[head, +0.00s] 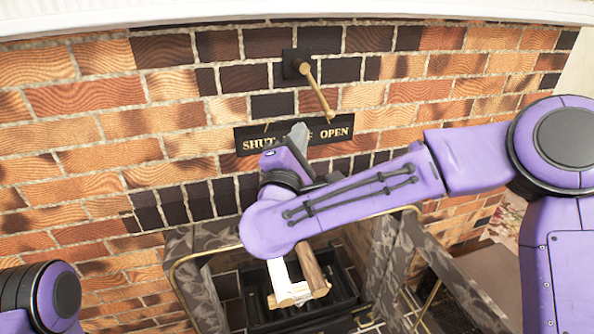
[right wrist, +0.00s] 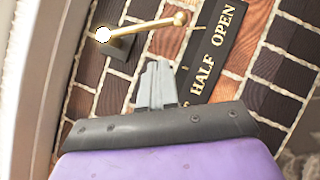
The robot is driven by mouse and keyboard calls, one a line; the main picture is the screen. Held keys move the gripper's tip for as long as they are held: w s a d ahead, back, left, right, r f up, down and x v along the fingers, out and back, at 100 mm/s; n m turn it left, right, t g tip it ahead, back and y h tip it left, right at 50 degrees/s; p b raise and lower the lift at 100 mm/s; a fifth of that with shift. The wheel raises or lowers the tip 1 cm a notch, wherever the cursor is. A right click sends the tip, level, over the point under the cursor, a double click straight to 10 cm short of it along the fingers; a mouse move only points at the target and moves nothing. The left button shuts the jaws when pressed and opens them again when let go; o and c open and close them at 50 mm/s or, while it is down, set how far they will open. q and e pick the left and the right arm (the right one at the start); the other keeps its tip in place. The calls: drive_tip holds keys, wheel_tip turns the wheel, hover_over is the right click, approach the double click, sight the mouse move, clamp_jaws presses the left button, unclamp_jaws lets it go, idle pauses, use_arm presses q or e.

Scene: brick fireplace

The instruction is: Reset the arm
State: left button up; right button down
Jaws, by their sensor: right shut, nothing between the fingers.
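My right gripper (head: 299,132) is shut and empty. In the head view its grey fingers point up in front of the sign (head: 345,132), covering part of the middle word. In the right wrist view the fingers (right wrist: 155,85) are together, with a gap between them and the brass lever (right wrist: 150,25). The lever (head: 318,92) hangs from a dark wall plate (head: 290,62) and slants down to the right, its knob end near the sign's top edge between the middle word and OPEN. My left gripper is out of view; only a purple arm part shows at the lower left.
The brick wall (head: 90,115) stands close behind the gripper. Below my right arm is the fireplace opening with logs (head: 314,273) in a dark grate (head: 247,310). An open folding screen (head: 385,262) stands at the right. A white mantel (head: 120,15) runs along the top.

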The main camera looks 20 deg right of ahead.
drive_tip(key=s+a+f+n+t+y, duration=0.25)
drive_tip(key=s+a+n, duration=0.25)
drive_tip(key=n, duration=0.5)
drive_tip(key=w+f+n+g+y, duration=0.35)
drive_tip(key=f+n+y, duration=0.35)
drive_tip(key=f+n, duration=1.2)
drive_tip(key=s+d+f+n+g, duration=0.45)
drive_tip(key=f+n, duration=0.35)
drive_tip(key=f, duration=0.2)
drive_tip(key=s+d+f+n+g, duration=0.3)
drive_tip(key=s+d+f+n, duration=0.3)
drive_tip(key=f, duration=0.5)
drive_tip(key=s+d+f+n+g+h, duration=0.1)
drive_tip(key=s+d+f+n+g, duration=0.1)
drive_tip(key=s+d+f, duration=0.3)
drive_tip(key=s+d+f+n+g+h, duration=0.1)
drive_tip(key=s+d+f+g, duration=0.15)
drive_tip(key=s, duration=0.45)
drive_tip(key=s+d+f+n+g+h, duration=0.1)
drive_tip(key=s+d+f+n+g, duration=0.2)
drive_tip(key=s, duration=0.4)
wheel_tip(320, 180, up, 14)
drive_tip(key=s+m+p, duration=0.1)
drive_tip(key=p, duration=1.3)
drive_tip(key=shift+p, duration=0.35)
